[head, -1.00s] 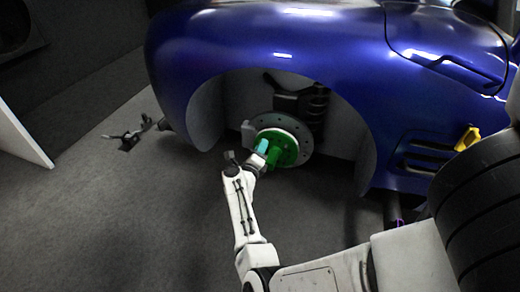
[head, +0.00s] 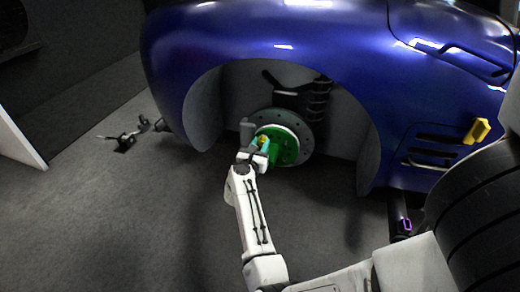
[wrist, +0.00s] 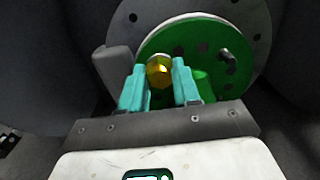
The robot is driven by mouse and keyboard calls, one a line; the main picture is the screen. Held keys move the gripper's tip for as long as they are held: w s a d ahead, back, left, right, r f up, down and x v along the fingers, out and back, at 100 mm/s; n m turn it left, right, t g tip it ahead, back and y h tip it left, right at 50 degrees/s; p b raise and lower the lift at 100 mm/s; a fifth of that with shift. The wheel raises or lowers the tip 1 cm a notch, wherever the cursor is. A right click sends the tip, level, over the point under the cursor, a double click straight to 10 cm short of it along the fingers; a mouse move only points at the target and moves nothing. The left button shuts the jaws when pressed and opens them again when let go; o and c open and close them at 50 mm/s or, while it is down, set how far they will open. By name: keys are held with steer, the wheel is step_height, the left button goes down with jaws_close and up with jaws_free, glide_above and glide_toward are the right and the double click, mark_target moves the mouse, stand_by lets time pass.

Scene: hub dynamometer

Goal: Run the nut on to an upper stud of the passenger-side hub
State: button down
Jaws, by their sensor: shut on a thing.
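The passenger-side hub is a green disc (wrist: 188,52) in front of a grey brake disc, inside the wheel arch; it also shows in the head view (head: 286,150). One dark stud (wrist: 227,58) sticks out of the green face at the right in the wrist view. My gripper (wrist: 160,76), with teal fingers, is shut on a gold nut (wrist: 159,71). The nut is in front of the hub's left part. Whether it touches a stud behind it is hidden. In the head view my gripper (head: 263,147) covers the hub's left side.
The blue car body (head: 270,45) arches over the hub. A grey caliper-like block (wrist: 113,67) stands close left of the hub. A yellow part (head: 476,131) sits on the car's side at right. A small dark stand (head: 125,141) is on the floor at left.

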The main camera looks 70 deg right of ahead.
steer(key=shift+w+a+f, duration=0.15)
steer(key=shift+w+f, duration=0.05)
steer(key=shift+w, duration=0.05)
steer(key=c, duration=1)
jaws_free()
steer(key=shift+c, duration=0.2)
steer(key=shift+s+r+n+p, duration=0.1)
steer(key=shift+r+n+p, duration=0.25)
steer(key=shift+n+p, duration=0.45)
steer(key=n+p, duration=0.3)
steer(key=shift+r+n, duration=0.15)
steer(key=shift+n, duration=0.25)
steer(key=n+p, duration=0.2)
steer(key=n, duration=0.4)
steer(key=shift+f+n+p, duration=0.3)
steer(key=shift+f+n, duration=0.1)
